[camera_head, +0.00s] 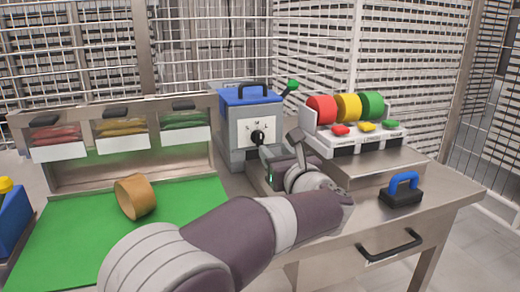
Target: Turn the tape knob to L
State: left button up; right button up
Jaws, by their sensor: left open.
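The tape knob (258,136) is a small black knob on the pale dial face of a grey machine (239,151) with a blue top. Small letters stand around the knob; they are too small to read with certainty, and I cannot tell which one it points to. My left gripper (279,151) is open just right of and slightly below the knob, in front of the machine's lower right side. Its arm hides part of the table there. I cannot tell whether a finger touches the knob. My right gripper is not in view.
A green lever ball (292,86) sticks out at the machine's right. Red, yellow and green rolls (347,107) stand on a white rack farther right. A tan tape roll (135,196) lies on the green mat (75,237). A blue-handled black block (401,192) sits at the right.

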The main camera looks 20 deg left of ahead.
aim_at(261, 136)
pick_arm(q)
jog(key=x, duration=0.9)
jog(key=shift+w, duration=0.15)
grip_shut()
